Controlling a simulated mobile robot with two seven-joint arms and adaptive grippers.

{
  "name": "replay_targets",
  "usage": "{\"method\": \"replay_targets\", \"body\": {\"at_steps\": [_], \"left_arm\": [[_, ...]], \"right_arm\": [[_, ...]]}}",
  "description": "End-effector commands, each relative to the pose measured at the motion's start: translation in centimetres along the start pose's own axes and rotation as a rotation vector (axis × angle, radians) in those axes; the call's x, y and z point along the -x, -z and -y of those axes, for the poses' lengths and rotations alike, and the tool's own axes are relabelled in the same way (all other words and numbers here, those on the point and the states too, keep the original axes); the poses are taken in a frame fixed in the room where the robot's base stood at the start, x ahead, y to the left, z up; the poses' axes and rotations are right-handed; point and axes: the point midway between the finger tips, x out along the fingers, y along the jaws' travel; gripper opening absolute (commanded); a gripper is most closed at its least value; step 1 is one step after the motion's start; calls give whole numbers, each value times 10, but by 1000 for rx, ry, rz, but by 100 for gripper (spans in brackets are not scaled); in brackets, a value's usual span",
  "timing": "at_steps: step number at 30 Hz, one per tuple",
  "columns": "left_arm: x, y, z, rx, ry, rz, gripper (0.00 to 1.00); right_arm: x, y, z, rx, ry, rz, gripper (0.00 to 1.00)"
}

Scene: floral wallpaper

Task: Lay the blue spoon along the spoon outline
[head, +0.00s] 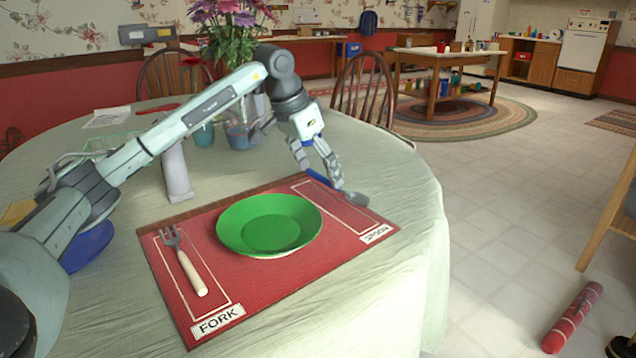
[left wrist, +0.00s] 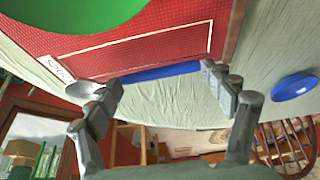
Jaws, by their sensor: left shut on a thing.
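The blue spoon has a blue handle (head: 318,177) and a grey bowl (head: 355,198). My left gripper (head: 331,181) is shut on it, with the bowl pointing toward the SPOON label (head: 376,234). The left wrist view shows the blue handle (left wrist: 165,73) between my fingertips (left wrist: 165,90) and the bowl (left wrist: 82,89) by the left finger. The spoon is near the mat's right edge, beside the pale spoon outline (head: 340,214) and roughly parallel to it. I cannot tell if it touches the mat. My right gripper is not in view.
A green plate (head: 268,222) sits mid-mat on the red placemat (head: 320,262). A fork with a pale handle (head: 191,272) lies in the outline at left. The table front is clear.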

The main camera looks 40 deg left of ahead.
Motion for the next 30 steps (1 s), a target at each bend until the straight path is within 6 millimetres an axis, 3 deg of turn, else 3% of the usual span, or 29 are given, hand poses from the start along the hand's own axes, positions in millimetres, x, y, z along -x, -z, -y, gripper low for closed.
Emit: {"method": "replay_targets", "body": {"at_steps": [6, 20, 21, 24, 30], "left_arm": [[-28, -13, 0, 0, -1, 3, 55], [-33, -14, 0, 0, -1, 0, 55], [-32, -14, 0, 0, -1, 0, 87], [-32, -14, 0, 0, -1, 1, 99], [-32, -14, 0, 0, -1, 1, 100]], "right_arm": [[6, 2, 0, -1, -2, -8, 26], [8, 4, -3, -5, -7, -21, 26], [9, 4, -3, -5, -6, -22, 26], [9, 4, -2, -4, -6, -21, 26], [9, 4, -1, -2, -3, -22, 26]]}}
